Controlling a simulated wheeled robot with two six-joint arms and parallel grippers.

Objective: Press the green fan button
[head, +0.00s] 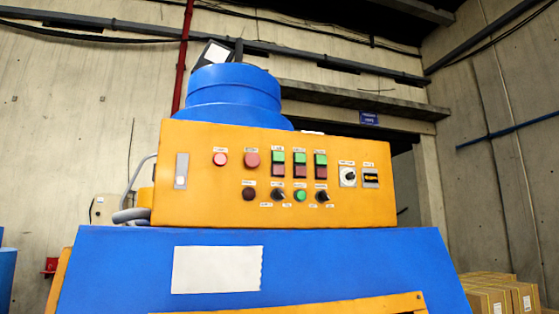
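A yellow control panel (215,210) on the blue machine faces me. It has several green buttons. A row of three rectangular buttons with green tops and dark red lower halves sits right of centre: the left one (278,156), the middle one (299,157) and the right one (320,159). A round green button (300,195) sits in the lower row between two dark knobs. Small labels sit by the buttons, too small to read, so I cannot tell which is the fan button. Neither of my grippers is in view.
The blue machine body (340,265) slopes out below the panel, with a white sheet (217,269) on it. A blue cylinder (235,95) rises behind the panel. Cardboard boxes (500,295) stand at the lower right. Nothing blocks the panel's front.

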